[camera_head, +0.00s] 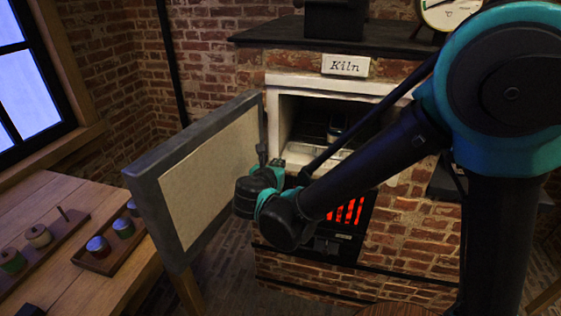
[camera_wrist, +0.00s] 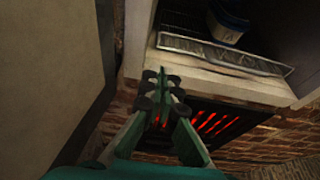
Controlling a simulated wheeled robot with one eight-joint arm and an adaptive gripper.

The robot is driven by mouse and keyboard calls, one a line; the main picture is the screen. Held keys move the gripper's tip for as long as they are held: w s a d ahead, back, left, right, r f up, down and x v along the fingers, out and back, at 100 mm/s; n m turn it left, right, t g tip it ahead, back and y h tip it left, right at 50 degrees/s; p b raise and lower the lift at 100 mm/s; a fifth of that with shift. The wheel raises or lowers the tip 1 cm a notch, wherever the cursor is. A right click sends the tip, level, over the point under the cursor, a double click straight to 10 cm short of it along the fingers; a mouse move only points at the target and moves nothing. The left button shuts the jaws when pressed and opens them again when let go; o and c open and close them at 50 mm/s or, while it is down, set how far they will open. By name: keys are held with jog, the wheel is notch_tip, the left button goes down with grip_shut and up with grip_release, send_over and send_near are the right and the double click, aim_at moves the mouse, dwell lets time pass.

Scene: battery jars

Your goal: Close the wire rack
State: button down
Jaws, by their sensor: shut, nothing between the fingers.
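The wire rack (camera_wrist: 220,53) lies at the kiln's mouth in the wrist view, its front edge resting over the pale sill. In the head view the rack (camera_head: 322,155) shows small at the opening. A dark blue jar with a pale label (camera_wrist: 228,22) stands on the rack; it also shows in the head view (camera_head: 337,131). My gripper (camera_wrist: 161,82) is shut and empty, just in front of and below the sill, left of the rack's middle. In the head view my gripper (camera_head: 277,164) is between the open door and the kiln mouth.
The kiln door (camera_head: 205,180) stands wide open left of my gripper. A glowing red firebox (camera_head: 345,212) is below the kiln mouth. A wooden table (camera_head: 60,220) at left holds trays (camera_head: 112,258) with several jars.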

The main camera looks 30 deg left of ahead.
aim_at(290, 145)
jog(key=x, duration=1)
jog(key=shift+w+a+r, duration=0.1)
jog(key=shift+w+r, duration=0.2)
jog(key=shift+r, duration=0.05)
jog(key=shift+w+a, duration=0.1)
jog(key=shift+w, duration=0.45)
jog(key=shift+w+a+r, duration=0.1)
jog(key=shift+w+a, duration=0.15)
jog(key=shift+w, duration=0.75)
